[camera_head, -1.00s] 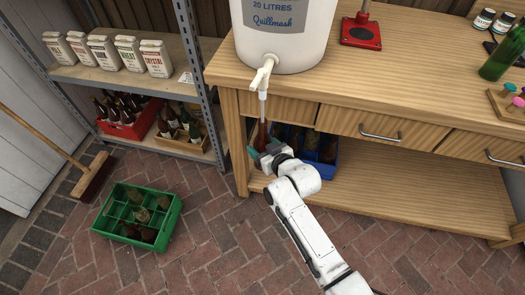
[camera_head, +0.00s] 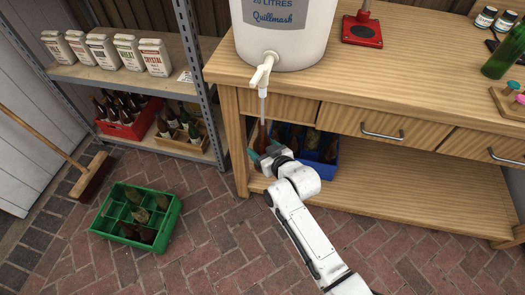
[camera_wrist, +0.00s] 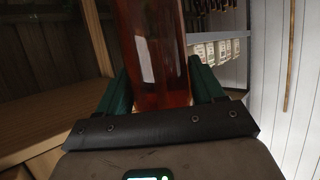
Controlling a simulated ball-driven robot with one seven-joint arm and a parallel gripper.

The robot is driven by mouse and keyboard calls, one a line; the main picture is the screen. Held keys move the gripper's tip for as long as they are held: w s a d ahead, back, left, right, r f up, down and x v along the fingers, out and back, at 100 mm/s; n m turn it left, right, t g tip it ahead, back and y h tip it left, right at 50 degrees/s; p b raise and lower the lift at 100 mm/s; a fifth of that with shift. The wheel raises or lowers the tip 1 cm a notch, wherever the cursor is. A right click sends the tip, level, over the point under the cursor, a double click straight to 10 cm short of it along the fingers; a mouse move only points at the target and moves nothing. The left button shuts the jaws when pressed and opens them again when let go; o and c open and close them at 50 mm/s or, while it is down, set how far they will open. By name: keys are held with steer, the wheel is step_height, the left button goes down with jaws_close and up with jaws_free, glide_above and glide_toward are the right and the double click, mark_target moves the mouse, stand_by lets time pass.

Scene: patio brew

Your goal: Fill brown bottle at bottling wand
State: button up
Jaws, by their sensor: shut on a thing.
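My gripper (camera_head: 263,153) is below the front left edge of the workbench. It is shut on a brown bottle (camera_head: 260,138), which stands upright under the white bottling wand (camera_head: 262,105). The wand hangs from the tap of the white fermenter bucket (camera_head: 285,35). In the wrist view the brown bottle (camera_wrist: 158,50) is between the two green fingers, with reddish-amber glass and a darker area in its middle. The bottle's mouth is too small in the head view to tell how far the wand reaches in.
A blue crate (camera_head: 322,160) with bottles sits on the workbench's lower shelf, just right of my gripper. A green crate (camera_head: 112,240) with several bottles is on the brick floor. A red crate (camera_head: 120,128) and a wooden crate (camera_head: 190,144) stand on the metal shelf. A broom (camera_head: 92,175) leans at left.

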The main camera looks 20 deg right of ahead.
step_height(320, 180, down, 22)
steer(key=b, duration=1.9)
stand_by(1.9)
steer(key=shift+f, duration=0.1)
stand_by(0.3)
steer(key=s+a+b, duration=0.6)
steer(key=s+a, duration=0.3)
steer(key=s, duration=0.4)
steer(key=shift+a, duration=0.2)
stand_by(1.6)
